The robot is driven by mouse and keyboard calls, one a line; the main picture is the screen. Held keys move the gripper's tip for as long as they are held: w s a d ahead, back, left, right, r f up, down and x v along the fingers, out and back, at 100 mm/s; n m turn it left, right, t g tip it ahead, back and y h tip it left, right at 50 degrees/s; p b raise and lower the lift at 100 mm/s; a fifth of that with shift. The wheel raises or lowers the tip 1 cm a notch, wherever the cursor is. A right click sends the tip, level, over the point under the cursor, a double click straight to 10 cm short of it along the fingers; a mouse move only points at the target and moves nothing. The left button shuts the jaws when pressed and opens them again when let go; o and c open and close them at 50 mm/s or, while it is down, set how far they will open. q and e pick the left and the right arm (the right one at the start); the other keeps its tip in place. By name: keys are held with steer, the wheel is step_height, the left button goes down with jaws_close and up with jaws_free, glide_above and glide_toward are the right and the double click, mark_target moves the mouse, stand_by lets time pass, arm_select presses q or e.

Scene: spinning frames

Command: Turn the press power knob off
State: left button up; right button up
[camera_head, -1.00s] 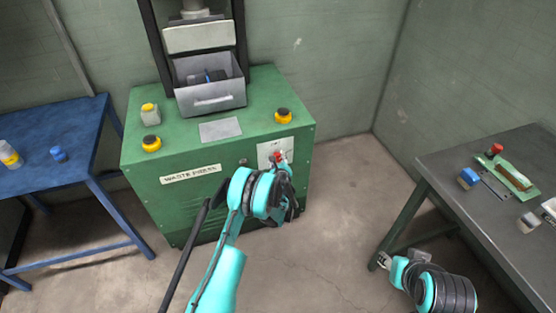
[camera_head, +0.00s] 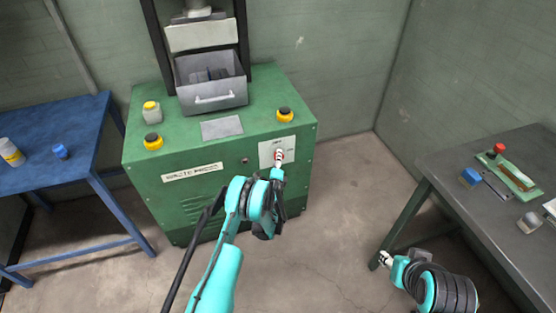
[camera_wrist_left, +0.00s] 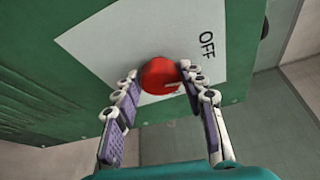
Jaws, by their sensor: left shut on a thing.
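The red power knob (camera_wrist_left: 160,75) sits on a white plate (camera_wrist_left: 125,45) on the front of the green waste press (camera_head: 225,195). In the left wrist view the plate carries the word OFF, and the knob has a pale mark on its lower right side. My left gripper (camera_wrist_left: 159,80) has its two fingers on either side of the knob and is shut on it. In the head view this left gripper (camera_head: 279,159) covers most of the knob. My right gripper (camera_head: 384,259) hangs beside the grey table at the lower right, too small to tell its jaw state.
A blue table (camera_head: 85,125) stands left. A grey table (camera_head: 450,180) with small items stands right. The floor between press and grey table is clear.

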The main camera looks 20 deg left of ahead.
arm_select(q)
steer(key=shift+n, duration=0.5)
steer(key=o, duration=1.2)
steer(key=shift+c, duration=0.2)
steer(key=o, duration=0.3)
steer(key=r, duration=0.6)
steer(key=shift+w+a+r, duration=0.1)
steer(key=shift+a+r, duration=0.1)
steer(key=shift+r, duration=0.2)
steer(key=r, duration=0.2)
steer(key=d+r, duration=0.1)
steer(key=shift+s, duration=0.25)
steer(key=c, duration=0.3)
steer(key=shift+w, duration=0.15)
steer(key=shift+a, duration=0.2)
